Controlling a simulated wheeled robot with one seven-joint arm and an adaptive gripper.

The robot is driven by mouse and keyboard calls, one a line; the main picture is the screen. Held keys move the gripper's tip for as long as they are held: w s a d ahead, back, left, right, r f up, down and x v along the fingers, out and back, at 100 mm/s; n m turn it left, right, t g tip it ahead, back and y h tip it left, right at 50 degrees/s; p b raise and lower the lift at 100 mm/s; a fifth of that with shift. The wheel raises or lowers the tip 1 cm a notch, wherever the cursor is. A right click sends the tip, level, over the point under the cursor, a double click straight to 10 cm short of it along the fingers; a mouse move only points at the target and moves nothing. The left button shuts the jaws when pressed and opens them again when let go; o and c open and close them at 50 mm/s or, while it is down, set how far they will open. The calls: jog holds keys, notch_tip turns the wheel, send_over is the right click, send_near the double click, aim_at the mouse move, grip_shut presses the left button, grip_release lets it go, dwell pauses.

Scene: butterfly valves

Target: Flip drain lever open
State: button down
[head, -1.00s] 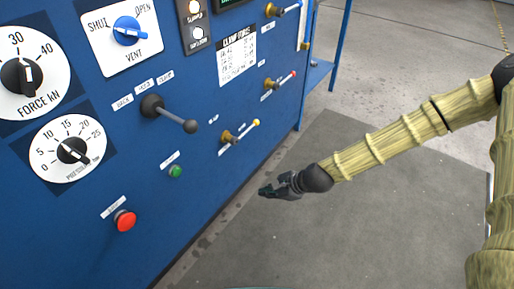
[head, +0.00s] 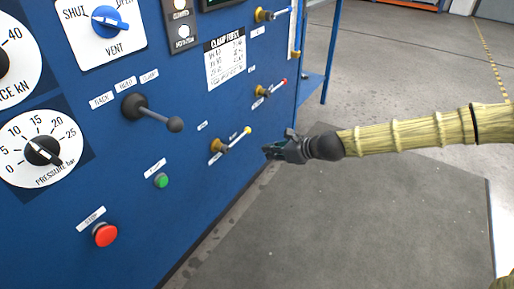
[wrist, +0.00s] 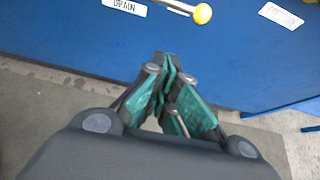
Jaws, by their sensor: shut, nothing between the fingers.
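The drain lever is a brass valve with a pale handle and yellow knob (head: 235,139) on the blue panel; its handle points up and to the right. In the wrist view the yellow knob (wrist: 202,13) shows at the top edge, beside a label reading DRAIN (wrist: 125,6); the valve body is cut off there. My gripper (head: 268,152) is in front of the panel, just right of and a little below the yellow knob, apparently not touching it. Its green-padded fingers (wrist: 168,62) are together and empty.
A red-tipped lever (head: 270,88) and a blue-handled lever (head: 272,14) sit above on the same panel. A black-knobbed lever (head: 152,111), green button (head: 161,181) and red stop button (head: 105,235) are to the left. Floor to the right is clear.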

aim_at(237, 140)
jog(key=b+x, duration=0.5)
jog(key=x, duration=0.5)
jog(key=shift+a+r+b, duration=0.2)
jog(key=shift+r+b, duration=0.15)
jog(key=shift+r, duration=1.65)
jog(key=shift+w+r, duration=0.1)
jog(key=shift+r, duration=0.1)
jog(key=shift+r+p, duration=0.15)
jog(key=shift+p, duration=0.25)
